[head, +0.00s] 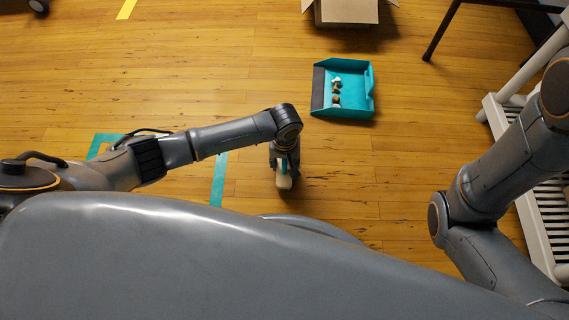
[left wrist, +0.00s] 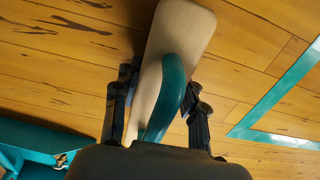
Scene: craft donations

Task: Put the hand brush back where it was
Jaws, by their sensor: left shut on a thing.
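The hand brush (head: 284,182) has a pale, cream-coloured body and a teal handle. My left gripper (head: 285,165) is shut on it and holds it over the wooden floor, right of the teal tape outline. In the left wrist view the brush (left wrist: 178,38) lies between the two dark fingers of my left gripper (left wrist: 158,105), with its curved teal handle toward the camera. Its bristles are hidden. My right arm shows at the right of the head view, but its gripper is out of view.
A teal dustpan (head: 358,108) with several small bits in it lies on the floor ahead. The teal tape outline (head: 218,180) is partly hidden by my left arm and body. An open cardboard box (head: 346,12) stands at the back. A pale slatted rack (head: 535,220) is at right.

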